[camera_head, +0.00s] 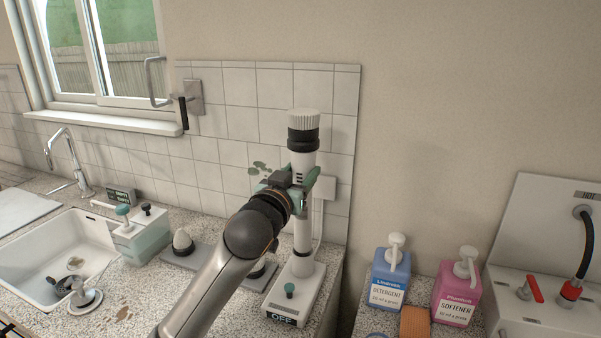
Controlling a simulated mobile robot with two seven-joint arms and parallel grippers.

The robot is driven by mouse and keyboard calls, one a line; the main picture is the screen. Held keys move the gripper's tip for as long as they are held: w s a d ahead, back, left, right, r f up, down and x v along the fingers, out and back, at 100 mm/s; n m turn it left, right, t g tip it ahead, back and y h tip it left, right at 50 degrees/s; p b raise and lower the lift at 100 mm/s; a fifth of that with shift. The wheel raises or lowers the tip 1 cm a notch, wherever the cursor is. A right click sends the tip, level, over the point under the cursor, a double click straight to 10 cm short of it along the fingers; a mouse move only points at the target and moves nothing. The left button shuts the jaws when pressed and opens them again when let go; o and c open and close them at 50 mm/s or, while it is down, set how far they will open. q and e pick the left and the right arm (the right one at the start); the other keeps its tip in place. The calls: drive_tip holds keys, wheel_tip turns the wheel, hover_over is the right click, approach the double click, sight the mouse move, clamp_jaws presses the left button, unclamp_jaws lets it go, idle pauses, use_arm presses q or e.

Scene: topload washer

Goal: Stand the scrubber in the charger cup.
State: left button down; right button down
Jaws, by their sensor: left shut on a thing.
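The scrubber is a tall white cylinder with a black band and a ribbed white head (303,133), held upright in the head view. My left gripper (291,185) is shut on the middle of the scrubber. The charger (297,297) is a white base on the counter with a green knob and an OFF label. The scrubber's lower end comes down over the back of the charger, where the cup lies. I cannot tell whether it is seated in the cup or just above it. My right gripper is not in view.
A sink (50,262) with a tap stands at the left, beside a green soap box (139,238). A grey tray (190,253) with a white egg-shaped piece is left of my arm. Blue detergent (390,277) and pink softener (457,292) bottles stand at the right, beyond a gap.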

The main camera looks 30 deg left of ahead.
sight(301, 220)
use_arm(q)
drive_tip(key=shift+r+p, duration=0.2)
drive_tip(key=shift+p, duration=0.3)
idle(0.7)
drive_tip(key=shift+f+b, duration=2.2)
drive_tip(key=shift+f, duration=1.25)
drive_tip(key=shift+c, duration=0.9)
unclamp_jaws()
drive_tip(key=shift+f, duration=0.2)
drive_tip(key=p+v, duration=0.7)
drive_tip(key=v, duration=0.5)
drive_tip(key=shift+s, duration=0.35)
